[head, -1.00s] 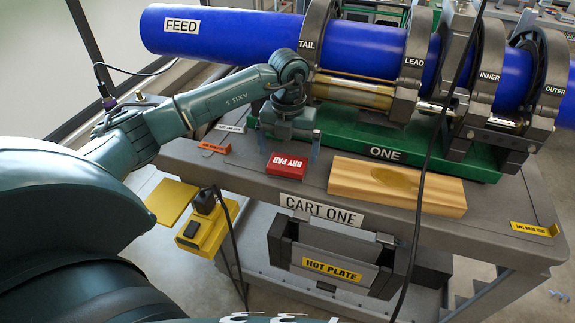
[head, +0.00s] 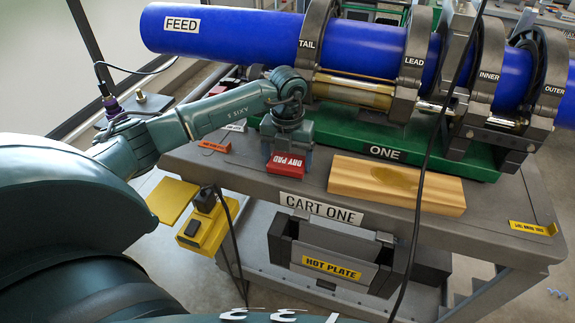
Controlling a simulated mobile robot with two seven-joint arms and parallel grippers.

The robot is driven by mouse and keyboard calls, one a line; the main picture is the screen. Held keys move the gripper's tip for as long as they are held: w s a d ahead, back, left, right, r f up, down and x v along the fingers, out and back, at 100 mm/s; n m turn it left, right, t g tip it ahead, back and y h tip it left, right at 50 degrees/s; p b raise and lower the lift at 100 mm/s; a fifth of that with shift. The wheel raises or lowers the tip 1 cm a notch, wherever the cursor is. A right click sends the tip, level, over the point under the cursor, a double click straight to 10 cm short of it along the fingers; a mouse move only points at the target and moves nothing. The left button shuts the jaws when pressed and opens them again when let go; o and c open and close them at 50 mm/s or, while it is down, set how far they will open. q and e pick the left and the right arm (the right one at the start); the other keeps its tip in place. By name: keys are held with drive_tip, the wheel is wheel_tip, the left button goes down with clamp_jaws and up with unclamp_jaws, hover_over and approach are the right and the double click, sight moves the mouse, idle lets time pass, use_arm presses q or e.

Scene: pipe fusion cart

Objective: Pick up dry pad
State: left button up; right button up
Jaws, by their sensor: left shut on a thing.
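The red dry pad (head: 286,166) lies on the grey cart top, its white "DRY PAD" label facing up. My left gripper (head: 287,158) points down over the pad and is shut on it, with a finger at each side. The gripper body hides the pad's far part. I cannot tell whether the pad is clear of the cart top. Of my right arm, no gripper that I can make out shows.
A wooden block (head: 397,185) lies right of the pad. An orange tag (head: 214,146) lies to the left. Behind stands the green base (head: 385,140) with clamps around a blue pipe (head: 222,32). A dark cable hangs across the cart.

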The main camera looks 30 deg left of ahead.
sight(287, 161)
use_arm(q)
drive_tip(key=shift+r, duration=0.1)
wheel_tip(287, 161, up, 10)
drive_tip(key=shift+b, duration=0.4)
